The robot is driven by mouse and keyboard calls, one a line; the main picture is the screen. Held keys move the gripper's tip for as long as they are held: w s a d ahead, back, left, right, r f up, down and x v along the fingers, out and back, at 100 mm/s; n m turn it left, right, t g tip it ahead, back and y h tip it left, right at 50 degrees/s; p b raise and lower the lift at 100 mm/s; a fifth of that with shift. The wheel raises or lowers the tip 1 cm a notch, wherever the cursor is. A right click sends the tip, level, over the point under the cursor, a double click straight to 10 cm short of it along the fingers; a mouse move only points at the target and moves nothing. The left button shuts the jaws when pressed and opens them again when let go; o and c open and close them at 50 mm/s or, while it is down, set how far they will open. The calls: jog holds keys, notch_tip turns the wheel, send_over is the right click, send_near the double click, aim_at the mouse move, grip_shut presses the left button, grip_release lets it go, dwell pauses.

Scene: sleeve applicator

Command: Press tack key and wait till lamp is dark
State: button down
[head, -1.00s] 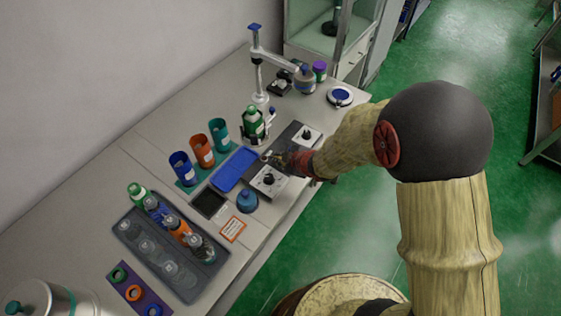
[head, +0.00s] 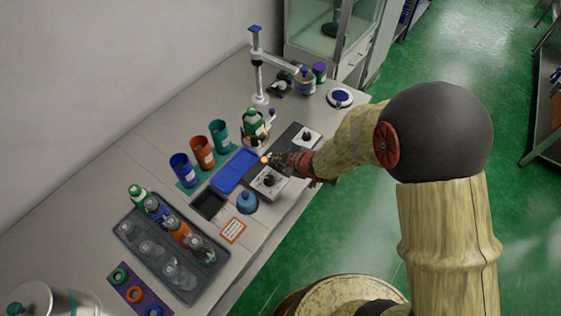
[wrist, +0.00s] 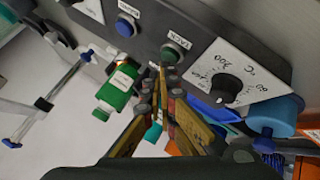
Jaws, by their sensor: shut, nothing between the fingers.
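The tack key (wrist: 172,52) is a green round button with a grey collar and a TACK label, on the dark control panel (wrist: 150,40) in the wrist view. My gripper (wrist: 163,72) is shut and empty, its fingertips at the key's near edge; I cannot tell if they press it. In the head view my gripper (head: 277,160) is over the panel by the front knob plate. A small lamp (head: 264,158) glows orange just left of the fingertips. I cannot make out the lamp in the wrist view.
A knob plate (wrist: 225,80) and a blue button (wrist: 126,26) flank the key. A green-capped bottle (head: 253,122) stands in a holder behind the panel. A blue tray (head: 234,171), a blue round container (head: 247,201) and coloured cups (head: 202,152) stand left of my gripper.

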jog(key=shift+r, duration=0.4)
jog(key=shift+r, duration=0.1)
notch_tip(320, 180, up, 5)
jog(key=p, duration=0.4)
jog(key=shift+p, duration=0.4)
dwell(6.4)
